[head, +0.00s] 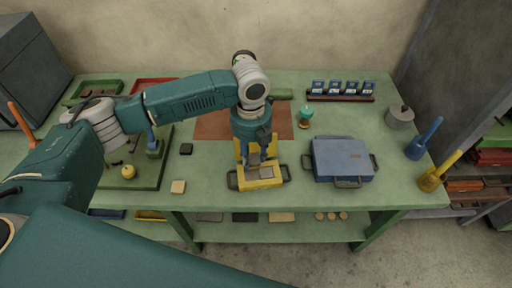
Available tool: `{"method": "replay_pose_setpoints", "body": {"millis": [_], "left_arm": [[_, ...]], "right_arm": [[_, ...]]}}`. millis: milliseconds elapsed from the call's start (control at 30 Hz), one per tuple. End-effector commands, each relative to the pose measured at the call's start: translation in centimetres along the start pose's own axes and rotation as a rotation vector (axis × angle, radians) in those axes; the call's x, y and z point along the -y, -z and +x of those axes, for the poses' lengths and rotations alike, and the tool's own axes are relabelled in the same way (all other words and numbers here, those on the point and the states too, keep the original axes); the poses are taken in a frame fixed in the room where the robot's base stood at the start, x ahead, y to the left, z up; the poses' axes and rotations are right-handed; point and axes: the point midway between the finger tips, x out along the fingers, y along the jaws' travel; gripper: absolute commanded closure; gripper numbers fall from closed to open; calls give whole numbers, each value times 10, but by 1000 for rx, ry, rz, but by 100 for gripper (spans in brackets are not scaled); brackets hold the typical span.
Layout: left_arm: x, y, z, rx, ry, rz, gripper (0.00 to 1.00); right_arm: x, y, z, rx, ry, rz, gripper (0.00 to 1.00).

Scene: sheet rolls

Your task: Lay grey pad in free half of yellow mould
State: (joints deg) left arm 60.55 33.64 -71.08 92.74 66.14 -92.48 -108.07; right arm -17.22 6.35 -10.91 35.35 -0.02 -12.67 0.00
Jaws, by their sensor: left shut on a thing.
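The yellow mould (244,184) lies near the front edge of the green table, with dark handles at its left and right sides. My left gripper (257,161) points down right over it and is shut on the grey pad (256,158). The pad is small and partly hidden by the fingers, and I cannot tell whether it touches the mould. Another greyish patch shows inside the mould below the gripper. Part of the mould's back is hidden behind my gripper. My right gripper is not in view.
A closed blue mould (341,160) with dark handles stands to the right. A green-topped stamp (306,114) stands behind, near a rack of blue-and-white cards (341,92). A black block (186,149) and a tan block (178,187) lie left. Blue and yellow tools (432,178) stand at the right edge.

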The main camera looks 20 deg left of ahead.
Motion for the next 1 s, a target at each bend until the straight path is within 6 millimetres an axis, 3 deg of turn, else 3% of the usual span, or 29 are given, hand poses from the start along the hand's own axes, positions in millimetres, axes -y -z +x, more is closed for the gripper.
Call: {"method": "replay_pose_setpoints", "body": {"millis": [200,400,800,1000], "left_arm": [[-3,-2,8,3,-4,-1,90],[-2,-2,19,3,-3,0,90],[-2,-2,49,4,-3,0,90],[-2,-2,64,4,-3,0,90]], "right_arm": [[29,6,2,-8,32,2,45],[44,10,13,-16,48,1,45],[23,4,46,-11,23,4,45],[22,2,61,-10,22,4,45]]}}
